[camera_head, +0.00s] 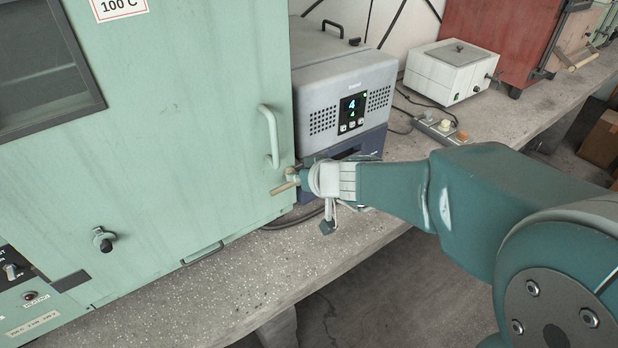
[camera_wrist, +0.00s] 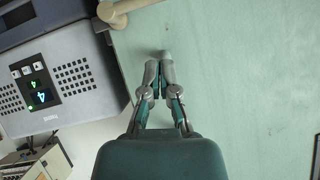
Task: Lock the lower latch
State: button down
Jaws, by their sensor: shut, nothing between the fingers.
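The lower latch (camera_head: 284,188) is a beige lever with a metal mount at the lower right edge of the pale green oven door (camera_head: 190,130). In the head view it points left and slightly down, across the door edge. In the wrist view its beige handle (camera_wrist: 126,6) shows at the top edge, partly cut off by the frame. My gripper (camera_wrist: 163,62) is shut and empty, with its fingertips over the green door face, below the latch in that picture. In the head view my wrist is just right of the latch, and the fingertips are hard to make out.
A grey instrument (camera_head: 345,95) with a lit display stands close beside the door edge. A curved door handle (camera_head: 270,137) is above the latch. A white box (camera_head: 452,72) and a power strip (camera_head: 440,127) stand farther back. The bench front (camera_head: 240,280) is clear.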

jog(key=shift+s+a+v, duration=0.15)
jog(key=shift+a+v, duration=0.05)
jog(key=shift+v, duration=1.1)
jog(key=shift+s+a+v, duration=0.15)
jog(key=shift+v, duration=1.15)
jog(key=shift+a, duration=0.2)
jog(key=s+d+r+m+g+h, duration=0.1)
jog(key=s+d+m+h, duration=0.4)
jog(key=s+d, duration=1)
jog(key=s+g+h, duration=0.1)
jog(key=s+h, duration=0.1)
jog(key=s, duration=0.2)
jog(key=shift+r+g+h, duration=0.15)
jog(key=shift+g+h, duration=0.15)
jog(key=shift+g, duration=0.1)
